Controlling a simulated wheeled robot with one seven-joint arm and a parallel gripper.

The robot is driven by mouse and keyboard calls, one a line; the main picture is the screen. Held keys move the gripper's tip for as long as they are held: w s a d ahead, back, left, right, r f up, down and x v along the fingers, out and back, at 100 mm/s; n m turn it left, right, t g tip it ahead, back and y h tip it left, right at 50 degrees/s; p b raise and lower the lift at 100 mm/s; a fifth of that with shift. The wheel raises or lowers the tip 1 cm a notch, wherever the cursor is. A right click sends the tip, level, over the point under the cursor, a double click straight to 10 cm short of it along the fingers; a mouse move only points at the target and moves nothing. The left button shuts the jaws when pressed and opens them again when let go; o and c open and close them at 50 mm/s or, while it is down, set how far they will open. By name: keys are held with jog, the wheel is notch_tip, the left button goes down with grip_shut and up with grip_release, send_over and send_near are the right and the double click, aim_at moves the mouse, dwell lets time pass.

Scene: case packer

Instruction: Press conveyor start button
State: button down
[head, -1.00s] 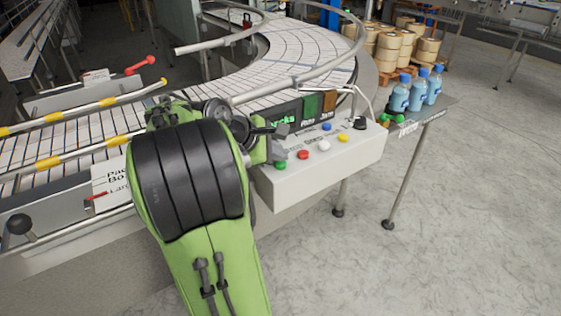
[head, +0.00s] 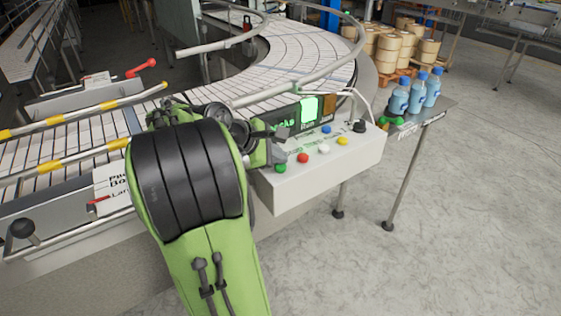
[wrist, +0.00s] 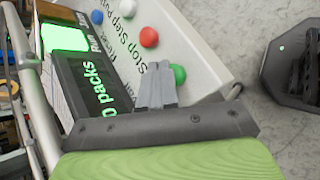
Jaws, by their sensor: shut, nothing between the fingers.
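The control box (head: 325,165) has a sloped white top with several coloured buttons. A green button (head: 280,168) sits at its near left corner, and it also shows in the wrist view (wrist: 179,74), right beside my fingertips. My gripper (head: 281,157) is shut and empty, low over that corner of the box. In the wrist view its fingers (wrist: 158,68) partly cover the panel by the green button; I cannot tell whether they touch it. A red button (wrist: 149,37) lies farther along. The "Run" indicator (head: 309,109) is lit bright green beside a "0 packs" display (wrist: 97,85).
The curved conveyor (head: 300,60) with metal rails runs behind the box. Blue bottles (head: 417,93) stand on a small shelf (head: 440,107) to the right. A red-handled lever (head: 140,68) is at the left. The floor to the right is open.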

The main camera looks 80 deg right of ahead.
aim_at(277, 167)
jog(key=shift+r+p, duration=0.45)
jog(key=shift+r, duration=0.1)
notch_tip(277, 167, up, 5)
jog(key=p, duration=0.6)
jog(key=shift+r, duration=0.15)
dwell(0.5)
